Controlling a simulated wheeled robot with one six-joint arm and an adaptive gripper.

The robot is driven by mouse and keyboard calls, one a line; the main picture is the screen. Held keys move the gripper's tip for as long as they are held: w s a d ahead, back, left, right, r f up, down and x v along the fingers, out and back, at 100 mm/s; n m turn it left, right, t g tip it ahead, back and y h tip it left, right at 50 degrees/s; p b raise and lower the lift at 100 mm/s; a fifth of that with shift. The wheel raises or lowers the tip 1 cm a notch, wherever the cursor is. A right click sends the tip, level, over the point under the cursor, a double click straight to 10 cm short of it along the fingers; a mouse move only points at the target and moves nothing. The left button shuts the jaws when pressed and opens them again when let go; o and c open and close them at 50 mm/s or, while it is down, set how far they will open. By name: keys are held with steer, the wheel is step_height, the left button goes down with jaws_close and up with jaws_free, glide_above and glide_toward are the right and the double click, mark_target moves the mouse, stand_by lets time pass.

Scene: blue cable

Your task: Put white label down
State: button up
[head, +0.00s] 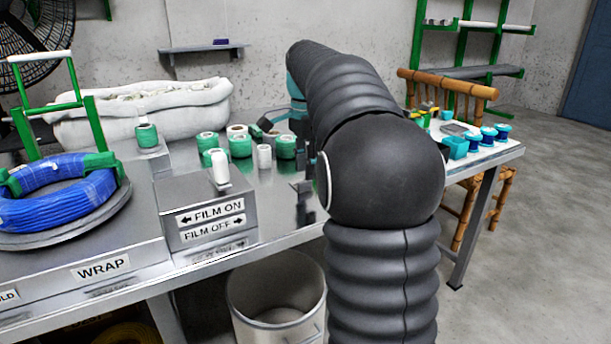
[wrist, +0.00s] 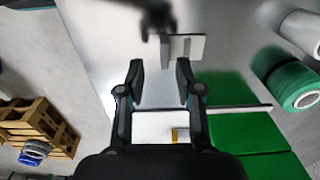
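In the wrist view my gripper (wrist: 158,68) is open, with its two dark fingers apart and nothing visible between the tips. A small pale flat piece, which looks like the white label (wrist: 196,46), is just beyond the right fingertip over the grey metal surface. A narrow grey strip crosses its left part. I cannot tell whether it touches the finger. A white rectangle with a yellow mark (wrist: 160,127) shows lower down between the finger bases; I cannot tell what it is. In the head view my arm hides most of the gripper and the label is not discernible.
The metal table (head: 290,205) holds several green rolls (head: 240,145), a white roll (head: 264,157), a film switch box (head: 205,205) and a blue cable coil (head: 60,190). Blue spools (head: 488,135) stand at the right. Green panels (wrist: 245,130) lie right of my gripper.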

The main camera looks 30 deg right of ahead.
step_height(320, 180, up, 8)
steer(key=p, duration=0.1)
steer(key=shift+p, duration=0.4)
steer(key=shift+s, duration=0.1)
steer(key=s+a+f+n+t, duration=0.3)
steer(key=s+a+f+n, duration=0.1)
steer(key=s+a+n, duration=0.65)
steer(key=s+a+f+n+t, duration=0.1)
steer(key=s+a+f+n, duration=0.2)
steer(key=s+f, duration=0.3)
steer(key=s+a+f+n+t, duration=0.1)
steer(key=s+a+f+n, duration=0.2)
steer(key=s+f, duration=0.4)
steer(key=shift+s+n, duration=0.55)
steer(key=shift+s, duration=0.6)
